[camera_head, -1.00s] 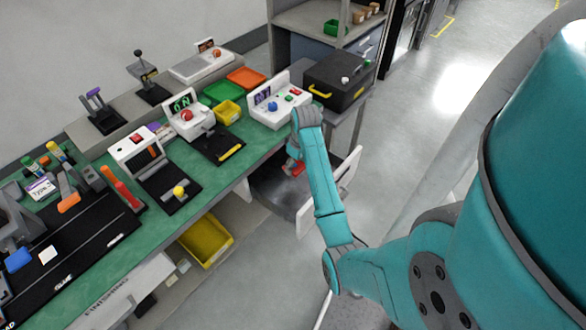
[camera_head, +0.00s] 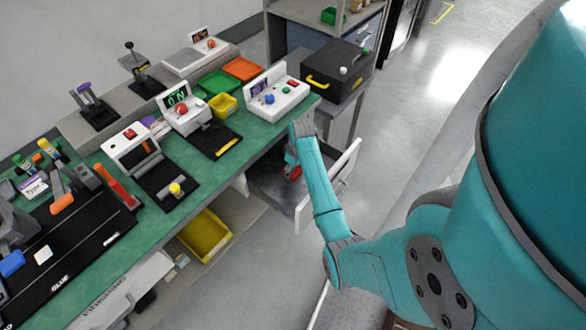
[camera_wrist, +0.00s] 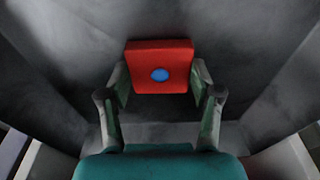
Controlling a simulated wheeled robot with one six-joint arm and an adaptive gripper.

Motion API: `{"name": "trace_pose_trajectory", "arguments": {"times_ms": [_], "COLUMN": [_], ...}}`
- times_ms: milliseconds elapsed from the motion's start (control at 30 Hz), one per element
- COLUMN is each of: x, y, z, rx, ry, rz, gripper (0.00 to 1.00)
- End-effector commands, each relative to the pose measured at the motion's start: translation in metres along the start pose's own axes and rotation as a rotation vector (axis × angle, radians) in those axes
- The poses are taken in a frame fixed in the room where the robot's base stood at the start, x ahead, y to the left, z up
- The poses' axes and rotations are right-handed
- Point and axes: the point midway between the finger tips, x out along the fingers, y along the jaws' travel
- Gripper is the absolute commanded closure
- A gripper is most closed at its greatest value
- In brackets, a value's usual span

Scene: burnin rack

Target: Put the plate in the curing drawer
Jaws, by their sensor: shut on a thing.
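The plate (camera_wrist: 160,53) is a red square block with a blue round spot on top. My gripper (camera_wrist: 160,82) is shut on it, one finger at each side. In the wrist view the plate is inside the grey open drawer (camera_wrist: 60,45), over its floor; I cannot tell whether it touches the floor. In the head view the drawer (camera_head: 335,182) stands pulled out under the right end of the green bench. My gripper reaches down into it, mostly hidden by my arm, with a bit of the red plate (camera_head: 296,172) showing.
The green bench (camera_head: 262,137) carries several devices close to my arm, including a white box with buttons (camera_head: 277,97). A black case with a yellow handle (camera_head: 335,70) stands behind. A yellow bin (camera_head: 204,236) is below the bench. The floor at right is clear.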

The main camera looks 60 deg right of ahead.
Motion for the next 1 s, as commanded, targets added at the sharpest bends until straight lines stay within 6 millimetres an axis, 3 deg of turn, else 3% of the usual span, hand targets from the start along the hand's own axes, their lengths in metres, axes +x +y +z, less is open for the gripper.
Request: {"name": "trace_pose_trajectory", "arguments": {"times_ms": [333,367,433,467,833,1000], "x": [0.003,0.003,0.003,0.003,0.0,-0.02], "y": [0.0,0.0,0.0,0.0,0.0,0.001], "z": [0.0,0.0,0.0,0.0,-0.001,-0.001], "rx": [0.0,0.0,0.0,0.0,0.0,0.0], "ry": [0.001,0.001,0.001,0.001,0.002,0.003], "rz": [0.001,0.001,0.001,0.001,0.001,0.002], "gripper": [0.7,0.31,0.14,0.11,0.11,0.11]}}
